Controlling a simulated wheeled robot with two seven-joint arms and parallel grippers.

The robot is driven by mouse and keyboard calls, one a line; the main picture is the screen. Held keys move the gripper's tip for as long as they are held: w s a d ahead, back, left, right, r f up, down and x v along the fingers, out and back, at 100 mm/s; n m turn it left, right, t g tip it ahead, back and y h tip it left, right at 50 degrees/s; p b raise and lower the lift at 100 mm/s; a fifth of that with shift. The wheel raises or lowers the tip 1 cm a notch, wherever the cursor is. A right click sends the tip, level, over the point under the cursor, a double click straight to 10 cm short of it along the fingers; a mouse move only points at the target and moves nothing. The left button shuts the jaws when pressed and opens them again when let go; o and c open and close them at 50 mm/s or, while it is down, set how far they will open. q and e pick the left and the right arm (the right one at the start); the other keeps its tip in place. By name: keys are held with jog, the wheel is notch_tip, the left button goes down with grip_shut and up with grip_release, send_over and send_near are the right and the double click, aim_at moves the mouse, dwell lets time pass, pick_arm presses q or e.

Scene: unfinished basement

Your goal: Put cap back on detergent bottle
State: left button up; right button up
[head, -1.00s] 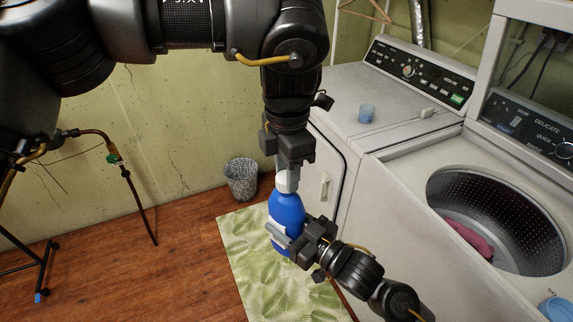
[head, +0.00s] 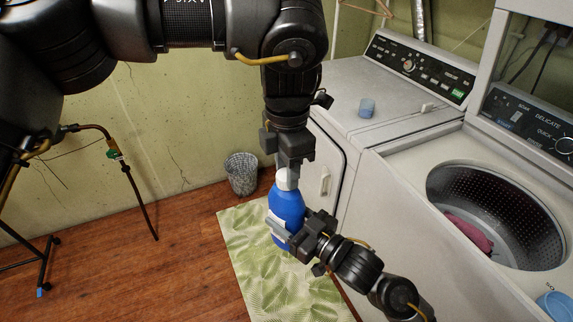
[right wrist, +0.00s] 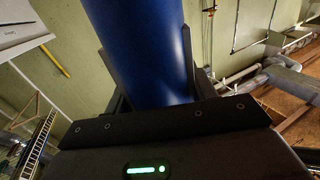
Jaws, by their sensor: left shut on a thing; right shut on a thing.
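The blue detergent bottle (head: 287,205) is held above the floor, a little tilted, in the middle of the head view. My right gripper (head: 292,237) is shut on its lower body. In the right wrist view the blue bottle (right wrist: 143,50) stands between the fingers. The white cap (head: 285,180) is at the top of the bottle. My left gripper (head: 289,165) points down from above and is shut on the cap. The cap sits at the bottle's neck; whether it is threaded on cannot be told, since the fingers partly hide it.
A washer with an open drum (head: 497,215) holding a dark red cloth (head: 468,232) stands at right. A dryer (head: 345,90) with a small blue cup (head: 366,107) on it stands behind. A wire bin (head: 242,174) and a leafy green mat (head: 250,255) are on the wooden floor.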

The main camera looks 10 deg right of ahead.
pick_arm(q)
jog(key=shift+f, duration=0.1)
jog(key=m, duration=2.2)
jog(key=shift+m, duration=0.4)
jog(key=shift+w, duration=0.1)
jog(key=o, duration=1)
jog(key=shift+c, duration=0.2)
